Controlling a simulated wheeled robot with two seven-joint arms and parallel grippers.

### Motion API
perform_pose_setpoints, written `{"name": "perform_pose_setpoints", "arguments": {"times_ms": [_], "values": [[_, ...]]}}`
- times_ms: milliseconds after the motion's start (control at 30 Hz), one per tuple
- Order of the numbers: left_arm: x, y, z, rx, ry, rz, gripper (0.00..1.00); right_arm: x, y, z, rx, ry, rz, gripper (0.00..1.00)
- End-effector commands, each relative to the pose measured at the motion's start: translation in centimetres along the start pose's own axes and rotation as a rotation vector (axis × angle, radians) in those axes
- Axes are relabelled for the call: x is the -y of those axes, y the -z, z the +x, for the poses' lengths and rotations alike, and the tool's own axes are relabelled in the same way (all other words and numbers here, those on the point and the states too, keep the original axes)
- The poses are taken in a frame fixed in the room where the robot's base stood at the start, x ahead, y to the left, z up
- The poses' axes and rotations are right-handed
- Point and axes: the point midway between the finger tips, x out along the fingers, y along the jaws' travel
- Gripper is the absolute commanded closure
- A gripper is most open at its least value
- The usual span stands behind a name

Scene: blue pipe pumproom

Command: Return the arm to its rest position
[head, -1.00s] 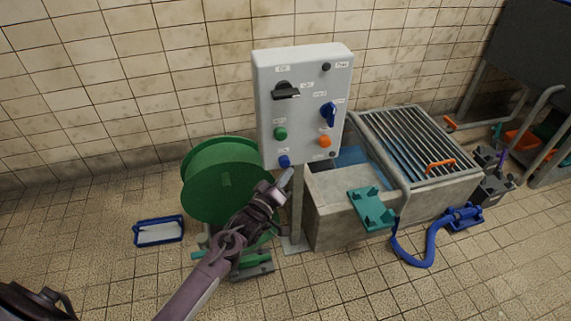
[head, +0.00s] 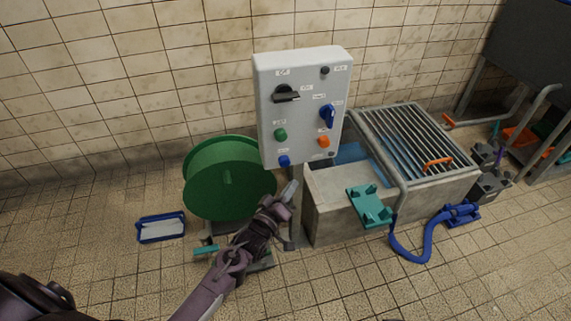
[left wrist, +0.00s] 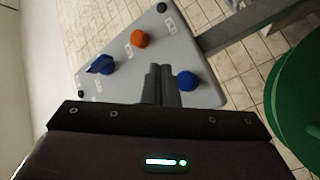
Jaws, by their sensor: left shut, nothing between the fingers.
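My left gripper (head: 290,190) is shut and empty, just below the lower edge of the grey control panel (head: 302,66) in the head view. My left arm (head: 235,262) reaches in from the bottom. The shut fingers also show in the left wrist view (left wrist: 161,84), with the panel (left wrist: 205,50) behind them. The blue button (left wrist: 186,81) appears right beside the fingertips there; I cannot tell from that view how far apart they are. The panel also carries an orange button (head: 324,141), a green button (head: 280,134), a blue switch (head: 327,116) and a black switch (head: 286,94). My right gripper is not in view.
A green hose reel (head: 225,180) stands left of the panel post, close to my arm. A concrete basin (head: 340,215) with a metal grate (head: 410,125) stands to the right. A blue tray (head: 161,228) and a blue hose (head: 425,245) lie on the tiled floor.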

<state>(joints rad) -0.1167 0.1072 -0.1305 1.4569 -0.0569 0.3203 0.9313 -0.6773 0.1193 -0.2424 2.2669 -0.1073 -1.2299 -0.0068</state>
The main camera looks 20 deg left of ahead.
Motion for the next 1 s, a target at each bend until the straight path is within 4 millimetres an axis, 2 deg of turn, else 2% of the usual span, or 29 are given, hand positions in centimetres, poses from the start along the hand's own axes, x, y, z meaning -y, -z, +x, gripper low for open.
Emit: {"name": "perform_pose_setpoints", "arguments": {"times_ms": [400, 567, 667, 800, 1000], "values": [[0.1, -0.1, -0.1, 0.009, 0.01, 0.007, 1.0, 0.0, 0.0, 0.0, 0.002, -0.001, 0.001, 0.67], [1.0, -2.1, -1.7, 0.12, 0.124, 0.093, 1.0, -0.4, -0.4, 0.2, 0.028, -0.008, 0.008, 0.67], [1.9, -4.3, -4.2, 0.271, 0.249, 0.201, 1.0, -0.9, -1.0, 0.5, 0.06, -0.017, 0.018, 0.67], [2.8, -7.2, -9.4, 0.544, 0.411, 0.37, 1.0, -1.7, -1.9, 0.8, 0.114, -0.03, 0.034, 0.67], [2.6, -9.1, -17.2, 0.911, 0.537, 0.546, 1.0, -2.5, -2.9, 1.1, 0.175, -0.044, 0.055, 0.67]]}}
